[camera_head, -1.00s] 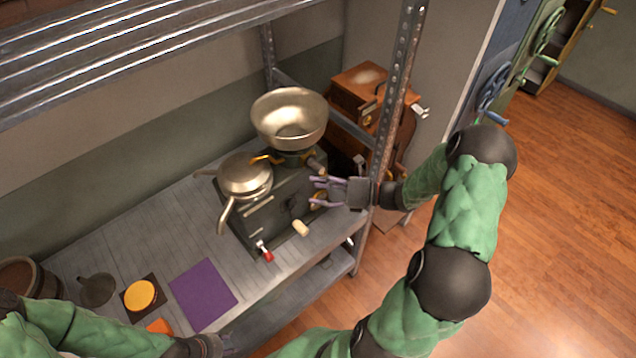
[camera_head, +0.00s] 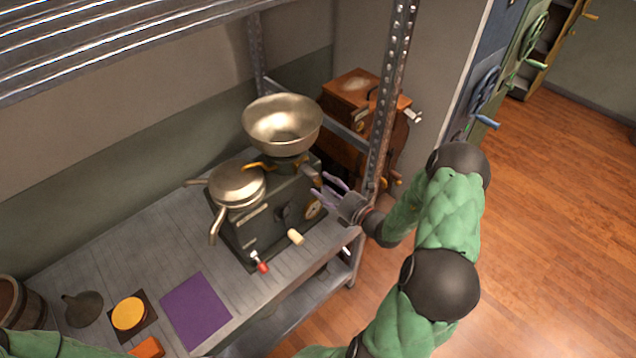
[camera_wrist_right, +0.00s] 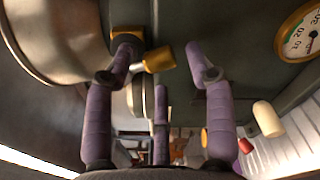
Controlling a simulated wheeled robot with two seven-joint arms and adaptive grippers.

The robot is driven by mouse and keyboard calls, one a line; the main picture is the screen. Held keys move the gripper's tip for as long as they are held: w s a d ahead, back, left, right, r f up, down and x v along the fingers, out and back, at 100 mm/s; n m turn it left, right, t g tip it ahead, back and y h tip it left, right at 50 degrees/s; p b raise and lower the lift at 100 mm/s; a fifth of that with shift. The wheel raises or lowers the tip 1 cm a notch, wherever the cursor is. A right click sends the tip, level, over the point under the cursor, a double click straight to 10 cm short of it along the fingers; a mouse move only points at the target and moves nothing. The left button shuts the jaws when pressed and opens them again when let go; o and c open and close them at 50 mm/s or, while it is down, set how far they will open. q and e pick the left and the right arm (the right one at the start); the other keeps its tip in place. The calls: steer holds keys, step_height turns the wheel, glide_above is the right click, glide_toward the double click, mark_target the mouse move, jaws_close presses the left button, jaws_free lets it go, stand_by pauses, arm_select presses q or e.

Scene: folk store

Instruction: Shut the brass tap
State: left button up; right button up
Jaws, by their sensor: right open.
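The brass tap (camera_head: 288,167) sits under the wide metal bowl (camera_head: 282,126) on top of a dark machine (camera_head: 270,215). A yellow brass lever shows on its left side in the head view. My right gripper (camera_head: 326,188) is open at the machine's right side, just right of the tap. In the right wrist view, a short brass piece (camera_wrist_right: 158,58) lies between the spread fingertips of my right gripper (camera_wrist_right: 164,72). The fingers are apart, and I cannot tell whether one touches it. My left gripper is outside the frame; only part of its arm shows.
A round dial (camera_wrist_right: 302,35) and a crank with a cream knob (camera_head: 295,237) are on the machine's front. A red knob (camera_head: 262,267) is lower down. A shelf post (camera_head: 386,110) stands close to my right wrist. A purple mat (camera_head: 196,310) lies on the shelf.

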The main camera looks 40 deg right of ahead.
mark_target(321, 184)
steer(key=shift+w+a, duration=0.2)
steer(key=shift+w, duration=1.45)
jaws_close()
